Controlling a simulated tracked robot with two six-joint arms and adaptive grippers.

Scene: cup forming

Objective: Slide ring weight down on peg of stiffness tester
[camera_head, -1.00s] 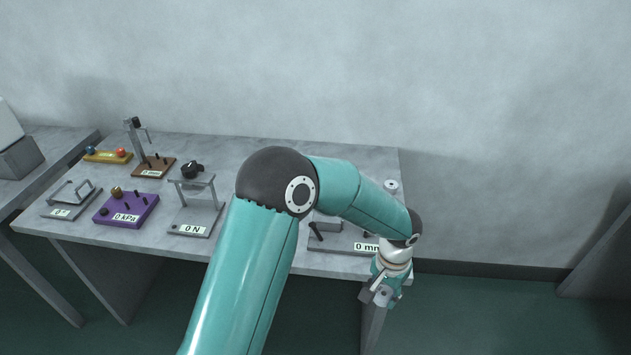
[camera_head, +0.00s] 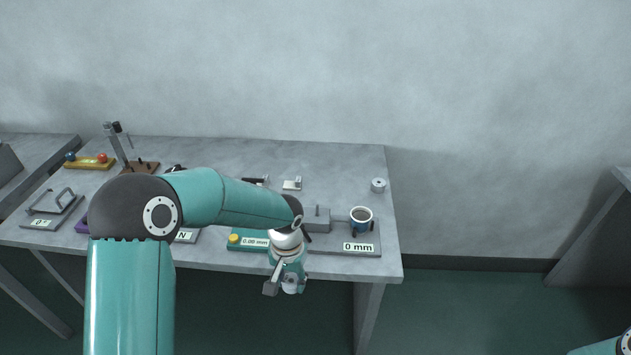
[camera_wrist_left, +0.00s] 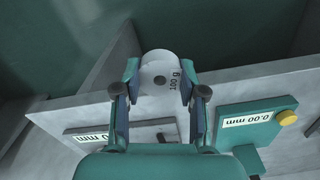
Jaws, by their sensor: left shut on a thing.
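My left gripper (camera_head: 283,288) is shut on a pale ring weight (camera_head: 291,284), out past the front edge of the table. In the left wrist view the ring weight (camera_wrist_left: 160,75) has a dark centre hole and a "100 g" mark, and sits between the fingers (camera_wrist_left: 157,88). A grey tester (camera_head: 327,247) reading 0 mm stands at the table's front right. It carries a dark-filled cup (camera_head: 361,217) and a grey block (camera_head: 317,221) with a short upright peg (camera_head: 318,210). The weight is apart from the peg, nearer the viewer and lower left in the picture. My right gripper is out of view.
A teal gauge (camera_head: 246,240) reading 0.00 mm sits just left of the tester. Another round weight (camera_head: 378,185) lies at the table's right end. Further instruments stand to the left, partly behind my left arm. The floor in front is clear.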

